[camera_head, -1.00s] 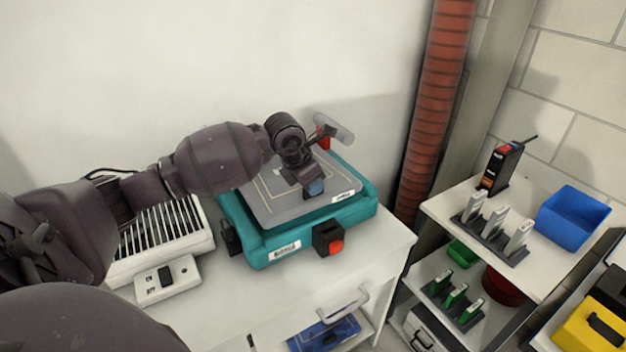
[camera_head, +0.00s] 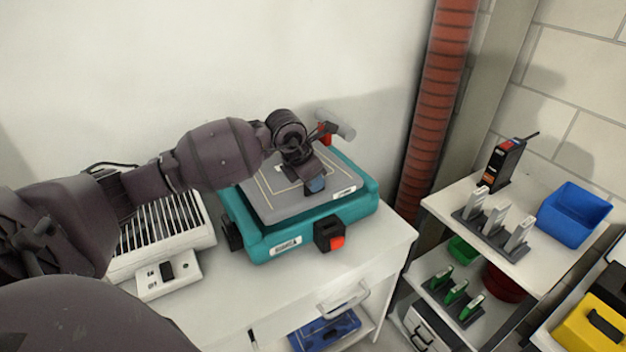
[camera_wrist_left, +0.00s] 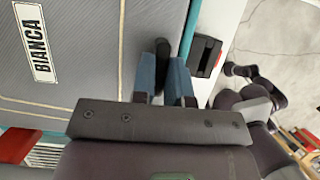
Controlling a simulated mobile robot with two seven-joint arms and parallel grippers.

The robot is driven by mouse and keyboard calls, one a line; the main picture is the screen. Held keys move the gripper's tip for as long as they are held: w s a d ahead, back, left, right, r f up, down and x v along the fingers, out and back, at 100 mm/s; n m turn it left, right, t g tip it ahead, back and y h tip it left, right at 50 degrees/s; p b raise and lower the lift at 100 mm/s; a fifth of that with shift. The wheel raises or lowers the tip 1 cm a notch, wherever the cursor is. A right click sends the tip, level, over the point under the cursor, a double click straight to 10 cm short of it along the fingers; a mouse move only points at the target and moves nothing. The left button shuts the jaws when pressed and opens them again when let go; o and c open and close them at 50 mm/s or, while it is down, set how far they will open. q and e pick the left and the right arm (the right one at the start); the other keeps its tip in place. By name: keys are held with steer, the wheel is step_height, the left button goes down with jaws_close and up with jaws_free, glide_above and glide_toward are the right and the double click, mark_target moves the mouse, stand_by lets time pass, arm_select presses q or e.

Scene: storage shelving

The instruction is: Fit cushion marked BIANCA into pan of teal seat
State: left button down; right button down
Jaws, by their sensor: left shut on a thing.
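The grey cushion (camera_head: 270,205) lies over the teal seat (camera_head: 350,210), inside its raised teal rim as far as I can see. Whether it is fully down in the pan cannot be told. A white label on the cushion reads BIANCA in the left wrist view (camera_wrist_left: 35,43). The seat's front carries a similar white label. My left gripper (camera_head: 316,186) is at the cushion's front right part. In the left wrist view its blue fingers (camera_wrist_left: 164,75) are closed on a small dark piece at the cushion's edge. My right gripper is not in view.
A black block with a red button (camera_head: 330,235) juts from the seat's front. A white slatted heater (camera_head: 165,225) and a switch box (camera_head: 168,275) stand left. A red pipe (camera_head: 430,110) rises behind at right. A shelf with a blue bin (camera_head: 574,215) stands right.

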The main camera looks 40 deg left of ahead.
arm_select(q)
steer(key=shift+f, duration=0.4)
steer(key=shift+f+b, duration=0.3)
steer(key=shift+f, duration=0.2)
steer(key=c, duration=1.3)
jaws_free()
steer(key=o, duration=0.8)
steer(key=shift+r, duration=0.1)
